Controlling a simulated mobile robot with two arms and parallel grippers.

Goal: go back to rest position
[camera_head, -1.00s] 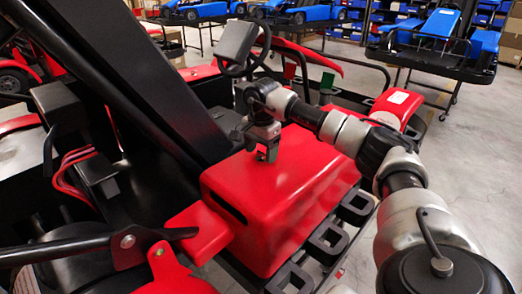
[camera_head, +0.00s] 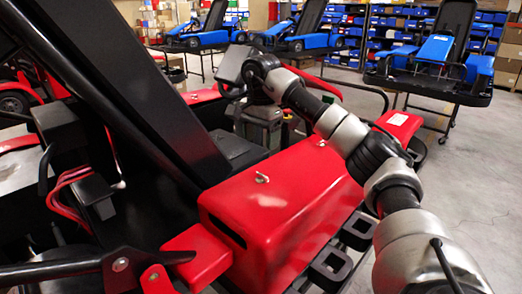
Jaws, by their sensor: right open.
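My right arm comes in from the right, above the red side cover (camera_head: 290,225) of a kart. My right gripper (camera_head: 264,137) is open and hangs just beyond the cover's far edge, in front of the kart's black seat area. Its fingertips are partly hidden and hard to make out against the dark parts. A small metal fastener (camera_head: 262,178) stands on top of the cover, apart from the gripper. A second one (camera_head: 321,143) sits farther back on it. My left gripper is not in view.
A thick black kart bar (camera_head: 110,75) crosses the left side. Red cables (camera_head: 68,180) and black boxes sit at left. Blue karts on stands (camera_head: 430,65) and shelves of blue bins (camera_head: 400,25) are behind. Grey floor (camera_head: 465,180) at right is clear.

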